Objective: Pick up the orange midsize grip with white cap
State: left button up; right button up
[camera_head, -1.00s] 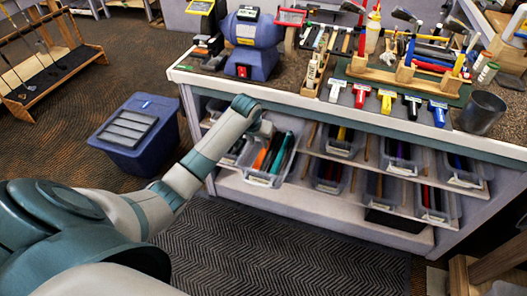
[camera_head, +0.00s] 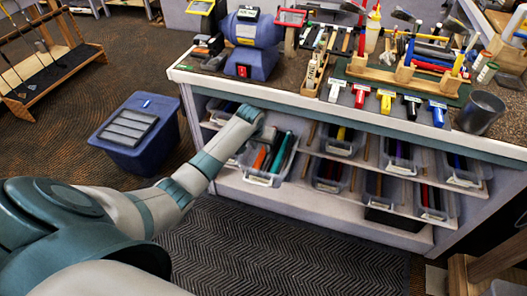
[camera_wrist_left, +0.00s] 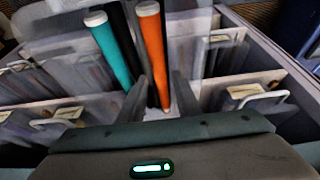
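The orange grip with a white cap (camera_wrist_left: 153,50) stands tilted in a clear bin, beside a teal grip with a white cap (camera_wrist_left: 102,50) and a black grip (camera_wrist_left: 126,30). The orange grip also shows in the head view (camera_head: 260,158), partly hidden by my arm. My left gripper (camera_wrist_left: 165,92) is at the bin with its two dark fingers apart. The lower part of the orange grip appears between the fingers, with a gap on the right; contact cannot be told. My right gripper is not in view.
The clear bin (camera_head: 262,181) sits on a shelf under the workbench (camera_head: 350,118), with several similar bins to the right. The bench edge overhangs the shelf. A blue lidded tub (camera_head: 140,150) stands on the floor at left.

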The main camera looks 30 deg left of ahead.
aim_at(263, 150)
pick_arm(q)
jog(key=shift+x, duration=2.1)
jog(key=shift+w, duration=0.2)
jog(key=shift+c, duration=0.2)
jog(key=c, duration=0.7)
